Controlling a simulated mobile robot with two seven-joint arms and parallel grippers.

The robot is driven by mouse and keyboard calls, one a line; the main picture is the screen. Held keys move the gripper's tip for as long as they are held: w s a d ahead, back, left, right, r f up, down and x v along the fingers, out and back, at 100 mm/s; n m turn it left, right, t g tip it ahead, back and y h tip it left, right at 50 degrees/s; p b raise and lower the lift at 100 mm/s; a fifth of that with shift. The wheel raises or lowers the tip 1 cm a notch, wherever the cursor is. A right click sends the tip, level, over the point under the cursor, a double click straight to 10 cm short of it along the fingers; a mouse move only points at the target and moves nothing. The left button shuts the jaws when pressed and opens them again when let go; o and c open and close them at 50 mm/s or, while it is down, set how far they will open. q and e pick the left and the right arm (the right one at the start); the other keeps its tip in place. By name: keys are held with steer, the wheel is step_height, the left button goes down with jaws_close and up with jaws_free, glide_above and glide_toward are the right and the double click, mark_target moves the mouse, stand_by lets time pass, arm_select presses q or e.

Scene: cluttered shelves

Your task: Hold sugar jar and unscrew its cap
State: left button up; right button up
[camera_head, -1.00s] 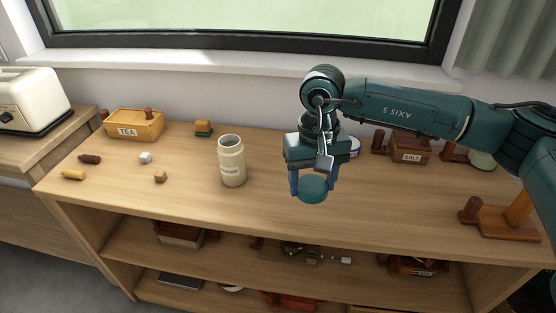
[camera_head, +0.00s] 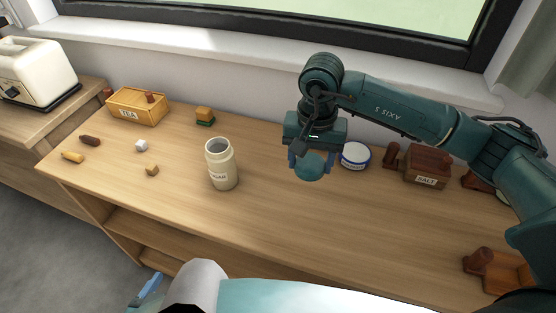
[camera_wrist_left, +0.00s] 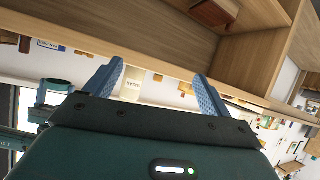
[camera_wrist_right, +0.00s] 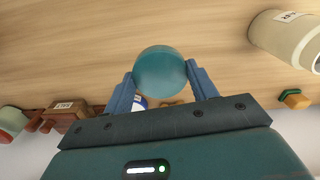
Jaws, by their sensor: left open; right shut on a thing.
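The sugar jar (camera_head: 222,172) is cream-coloured and stands upright and uncapped on the wooden top; its dark open mouth shows. It also shows at the upper right in the right wrist view (camera_wrist_right: 284,36). My right gripper (camera_head: 308,166) is shut on a round teal cap (camera_wrist_right: 160,70), held to the right of the jar and apart from it. The cap also shows below the fingers in the head view (camera_head: 309,172). My left gripper (camera_wrist_left: 160,85) is open, with nothing between its blue fingers; in the head view only a fingertip (camera_head: 147,289) shows at the bottom.
A blue-and-white round container (camera_head: 355,156) stands behind my right gripper. The salt box (camera_head: 427,165) is at the right, the tea box (camera_head: 137,107) at the back left. Several small blocks lie at the left. The top in front of the jar is clear.

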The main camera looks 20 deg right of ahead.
mark_target(307, 195)
steer(key=shift+w+d+m+p, duration=0.25)
steer(key=shift+m+p, duration=0.15)
steer(key=shift+m, duration=0.3)
step_height(307, 195, down, 10)
steer(key=shift+r+p, duration=0.1)
steer(key=shift+p, duration=0.2)
steer(key=shift+f, duration=0.35)
steer(key=o, duration=0.6)
steer(key=shift+f, duration=0.1)
steer(key=o, duration=0.5)
